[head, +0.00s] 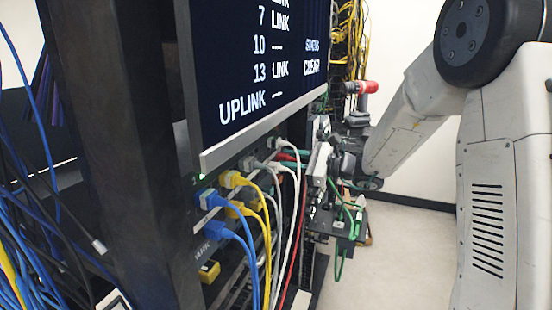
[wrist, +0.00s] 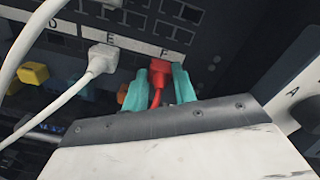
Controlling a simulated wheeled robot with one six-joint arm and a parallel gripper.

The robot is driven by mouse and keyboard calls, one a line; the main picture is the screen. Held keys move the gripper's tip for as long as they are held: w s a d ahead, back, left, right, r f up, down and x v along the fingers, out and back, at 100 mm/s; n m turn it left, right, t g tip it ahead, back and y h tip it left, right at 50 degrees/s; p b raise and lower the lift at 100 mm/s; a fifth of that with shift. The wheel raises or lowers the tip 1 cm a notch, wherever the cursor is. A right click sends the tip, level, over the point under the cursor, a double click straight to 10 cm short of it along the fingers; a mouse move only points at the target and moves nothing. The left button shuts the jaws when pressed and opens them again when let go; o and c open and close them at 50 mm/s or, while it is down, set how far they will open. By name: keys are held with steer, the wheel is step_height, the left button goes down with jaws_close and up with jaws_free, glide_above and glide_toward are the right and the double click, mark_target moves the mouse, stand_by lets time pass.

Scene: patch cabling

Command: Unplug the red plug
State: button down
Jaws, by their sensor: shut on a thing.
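The red plug (wrist: 159,68) sits at the panel face just under the label F in the wrist view, with its red cable (wrist: 156,98) running down toward me. My gripper (wrist: 160,84) has its two teal fingertips on either side of the red plug, shut on it. Whether the plug is fully seated in its port is hard to tell. In the head view the red cable (head: 294,240) hangs down among white ones, and the teal fingertips (head: 292,155) show beside the panel; the plug is mostly hidden there.
A white plug (wrist: 101,58) sits under label E, left of the red one. Blue plugs (head: 209,198) and yellow plugs (head: 232,180) fill ports further left. A screen (head: 258,60) overhangs the panel. A loose yellow plug (head: 209,271) shows low down. Open floor (head: 400,260) lies right.

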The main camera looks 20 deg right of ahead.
mark_target(288, 159)
steer(key=shift+s+d, duration=0.45)
steer(key=shift+d, duration=0.15)
stand_by(0.8)
steer(key=shift+v, duration=1.45)
